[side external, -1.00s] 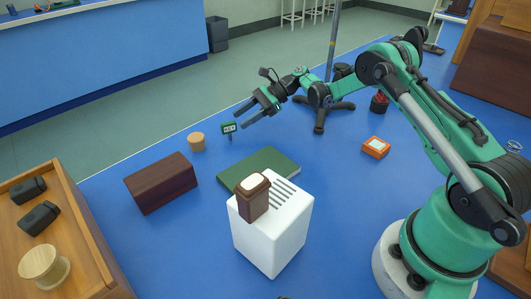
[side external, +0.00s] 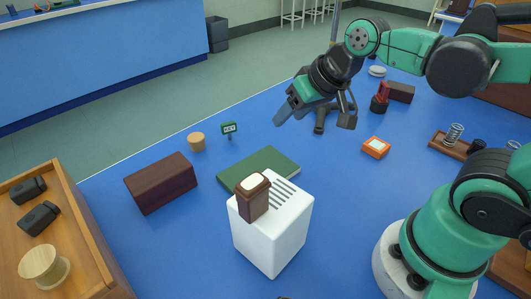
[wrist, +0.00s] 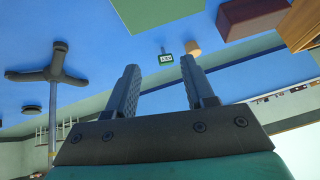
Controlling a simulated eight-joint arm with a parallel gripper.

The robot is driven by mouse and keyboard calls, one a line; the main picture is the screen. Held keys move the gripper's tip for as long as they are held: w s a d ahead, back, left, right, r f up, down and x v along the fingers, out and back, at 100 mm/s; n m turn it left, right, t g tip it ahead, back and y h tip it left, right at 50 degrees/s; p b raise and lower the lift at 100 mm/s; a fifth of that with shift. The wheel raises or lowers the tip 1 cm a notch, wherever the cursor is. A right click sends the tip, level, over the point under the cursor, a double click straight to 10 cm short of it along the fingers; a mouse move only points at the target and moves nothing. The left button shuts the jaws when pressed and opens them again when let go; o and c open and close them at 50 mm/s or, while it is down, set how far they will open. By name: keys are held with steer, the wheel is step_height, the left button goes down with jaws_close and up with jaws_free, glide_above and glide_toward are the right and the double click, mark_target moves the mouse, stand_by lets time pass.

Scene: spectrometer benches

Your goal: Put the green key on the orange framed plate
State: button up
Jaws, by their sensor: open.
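The green key (side external: 229,128) has a small green head with white marks and a dark stem. It stands on the blue bench near its far edge, right of a round wooden piece. The wrist view also shows the key (wrist: 166,58), seen between and beyond my fingers. My gripper (side external: 315,120) is open and empty, above the bench between the key and the plate. Its two dark fingers (wrist: 158,82) show apart in the wrist view.
A round wooden piece (side external: 196,141), a brown block (side external: 161,183) and a green book (side external: 245,166) lie near the key. A white box (side external: 272,240) bears a brown object. A dark tripod foot (side external: 320,127) is behind my gripper; a red-black item (side external: 380,100) stands beyond the plate.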

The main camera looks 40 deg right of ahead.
steer(key=shift+o, duration=0.5)
steer(key=shift+s+d+f+n+t+h, duration=0.15)
steer(key=shift+s+f+n+t+h, duration=0.2)
steer(key=shift+s+n, duration=0.5)
steer(key=shift+w, duration=0.1)
steer(key=n+g+y, duration=0.3)
steer(key=n+y, duration=0.6)
steer(key=n, duration=0.1)
glide_above(231, 122)
steer(key=s+d, duration=0.1)
steer(key=s, duration=0.2)
step_height(231, 122, down, 4)
steer(key=d+f+n+y, duration=0.1)
steer(key=f, duration=0.1)
steer(key=w+d+f+n+y, duration=0.1)
steer(key=f+n+y, duration=0.1)
steer(key=f+n, duration=0.1)
steer(key=shift+w+d+f+t+y, duration=0.25)
steer(key=shift+w+d+f+y, duration=0.05)
steer(key=shift+d+f+y, duration=0.1)
steer(key=shift+x, duration=2.75)
